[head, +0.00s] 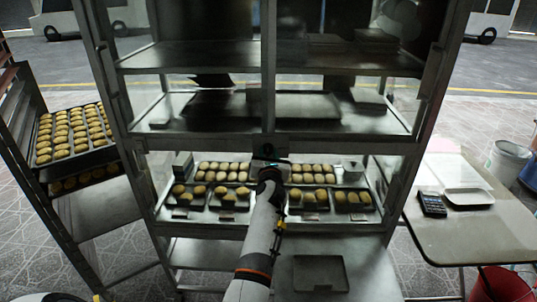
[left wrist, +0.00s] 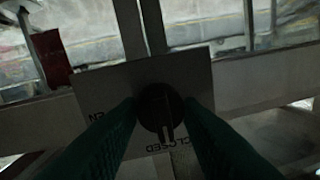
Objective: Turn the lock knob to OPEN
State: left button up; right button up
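The lock knob (left wrist: 158,107) is a dark round knob on a pale plate (left wrist: 110,85) in the left wrist view. Its pointer is turned down toward the lettering CLOSED; the letters EN show at the plate's left, the rest hidden. The fingers of my left gripper (left wrist: 162,102) are apart, one on each side of the knob. Whether they touch it is unclear. In the head view my left gripper (head: 268,168) is at the middle of the oven front, just below the small dark knob plate (head: 268,152). My right gripper is not in view.
A rack of bun trays (head: 75,135) stands left. A table (head: 470,225) with a calculator (head: 432,204) and white tray (head: 468,196) stands right. A red bucket (head: 505,285) is below.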

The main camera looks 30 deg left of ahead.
pick_arm(q)
jog(key=c, duration=0.3)
jog(key=shift+c, duration=0.3)
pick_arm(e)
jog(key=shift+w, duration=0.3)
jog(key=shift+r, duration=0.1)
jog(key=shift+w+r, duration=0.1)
pick_arm(q)
jog(key=m+p, duration=0.2)
jog(key=m, duration=0.1)
jog(key=shift+r+m+p, duration=0.1)
jog(key=shift+m+p, duration=0.2)
jog(key=shift+m, duration=0.1)
jog(key=m+p, duration=0.2)
jog(key=m, duration=0.2)
jog(key=shift+m+t, duration=0.4)
jog(key=m+p, duration=0.2)
jog(key=m, duration=0.3)
jog(key=shift+a+m+p, duration=0.1)
jog(key=shift+m+p, duration=0.25)
jog(key=shift+m, duration=0.05)
jog(key=shift+m+t+h+p, duration=0.4)
jog(key=shift+m+p, duration=0.4)
jog(key=shift+m, duration=1.4)
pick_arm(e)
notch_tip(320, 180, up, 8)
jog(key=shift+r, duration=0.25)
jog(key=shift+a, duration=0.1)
